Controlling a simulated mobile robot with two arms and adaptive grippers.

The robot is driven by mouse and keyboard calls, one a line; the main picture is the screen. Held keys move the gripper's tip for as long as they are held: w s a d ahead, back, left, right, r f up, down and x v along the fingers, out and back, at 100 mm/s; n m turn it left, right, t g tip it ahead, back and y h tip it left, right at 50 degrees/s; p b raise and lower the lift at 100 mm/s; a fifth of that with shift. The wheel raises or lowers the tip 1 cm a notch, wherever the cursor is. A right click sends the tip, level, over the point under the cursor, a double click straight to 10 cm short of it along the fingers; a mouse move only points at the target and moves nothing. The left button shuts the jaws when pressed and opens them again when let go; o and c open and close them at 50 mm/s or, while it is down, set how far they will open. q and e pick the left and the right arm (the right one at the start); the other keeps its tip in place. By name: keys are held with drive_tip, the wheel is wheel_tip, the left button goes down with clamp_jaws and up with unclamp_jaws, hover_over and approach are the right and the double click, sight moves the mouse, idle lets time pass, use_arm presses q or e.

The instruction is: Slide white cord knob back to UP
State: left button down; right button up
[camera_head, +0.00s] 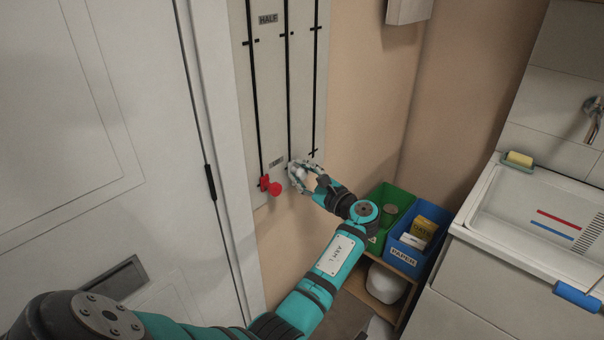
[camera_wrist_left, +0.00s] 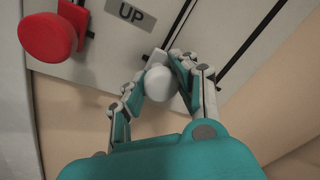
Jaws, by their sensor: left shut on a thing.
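The white cord knob (camera_head: 300,172) is at the lower end of the middle slot in the wall panel. In the left wrist view the white knob (camera_wrist_left: 160,84) is a round ball between my fingers. My left gripper (camera_head: 303,169) is shut on it, one finger on each side; the left wrist view also shows the gripper (camera_wrist_left: 154,78). The UP label (camera_wrist_left: 130,13) is on the panel just above and left of the knob. My right gripper is not in view.
A red knob (camera_head: 273,187) sits close by on the left slot, and also shows in the left wrist view (camera_wrist_left: 48,36). A HALF label (camera_head: 268,18) is higher on the panel. Green (camera_head: 378,240) and blue (camera_head: 404,262) bins and a sink (camera_head: 490,190) stand right.

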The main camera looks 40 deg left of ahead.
use_arm(q)
drive_tip(key=c, duration=1)
unclamp_jaws()
drive_tip(key=shift+o, duration=0.2)
drive_tip(key=v, duration=1.2)
drive_tip(key=shift+f, duration=0.1)
